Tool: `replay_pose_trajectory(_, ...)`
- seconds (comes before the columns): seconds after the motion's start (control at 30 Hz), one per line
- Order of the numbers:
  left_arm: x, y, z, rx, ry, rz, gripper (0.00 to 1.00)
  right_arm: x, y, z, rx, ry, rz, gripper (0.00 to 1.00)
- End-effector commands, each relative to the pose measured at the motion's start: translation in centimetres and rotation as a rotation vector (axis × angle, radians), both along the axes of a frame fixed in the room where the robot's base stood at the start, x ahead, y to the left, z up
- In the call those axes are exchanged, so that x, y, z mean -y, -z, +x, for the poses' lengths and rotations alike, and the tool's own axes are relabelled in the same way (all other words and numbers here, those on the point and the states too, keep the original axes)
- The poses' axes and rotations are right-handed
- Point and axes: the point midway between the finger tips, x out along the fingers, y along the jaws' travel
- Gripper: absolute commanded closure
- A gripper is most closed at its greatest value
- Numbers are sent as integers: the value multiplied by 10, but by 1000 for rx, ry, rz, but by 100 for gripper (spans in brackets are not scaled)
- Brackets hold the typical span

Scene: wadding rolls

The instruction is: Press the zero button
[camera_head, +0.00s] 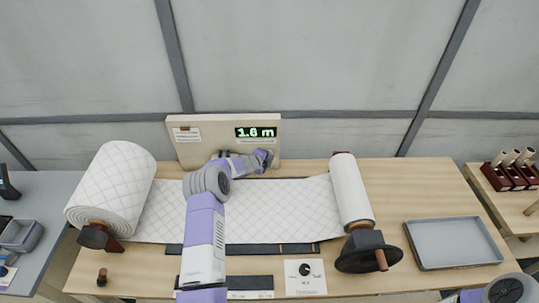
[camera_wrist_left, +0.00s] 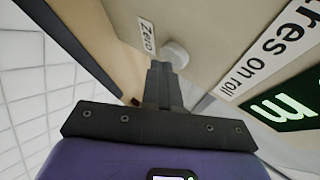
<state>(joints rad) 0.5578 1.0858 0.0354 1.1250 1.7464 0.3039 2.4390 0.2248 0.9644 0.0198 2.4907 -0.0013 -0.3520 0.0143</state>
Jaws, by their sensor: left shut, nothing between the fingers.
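The zero button (camera_wrist_left: 175,53) is a pale round knob on the beige counter panel (camera_head: 222,130), next to a white "Zero" label (camera_wrist_left: 147,36) in the left wrist view. In the head view my left gripper (camera_head: 270,158) is in front of the panel's lower right part, and the button cannot be made out there. My left gripper's dark fingers (camera_wrist_left: 161,70) are shut together and empty, with their tips right at the button. I cannot tell whether they touch it. The green display (camera_head: 256,132) seems to read 1.6 m.
Quilted wadding (camera_head: 285,205) runs across the wooden table between a large roll (camera_head: 118,185) at left and a thinner roll (camera_head: 350,190) with a crank (camera_head: 370,252) at right. A grey tray (camera_head: 453,243) lies further right. A tension dial plate (camera_head: 305,278) is at the front.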

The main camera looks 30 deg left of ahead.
Motion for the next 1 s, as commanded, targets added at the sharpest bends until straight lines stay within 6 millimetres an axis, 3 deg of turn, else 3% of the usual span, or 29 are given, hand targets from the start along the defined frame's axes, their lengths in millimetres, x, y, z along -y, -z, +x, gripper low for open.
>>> replay_pose_trajectory(0.77, -3, 0, 3, 1, -1, 1, 100, 0, -6, 0, 0, 0, 0, 34)
replay_pose_trajectory(1.0, -1, 1, -2, 3, -4, -1, 100, 0, 5, 0, 0, 0, 0, 34)
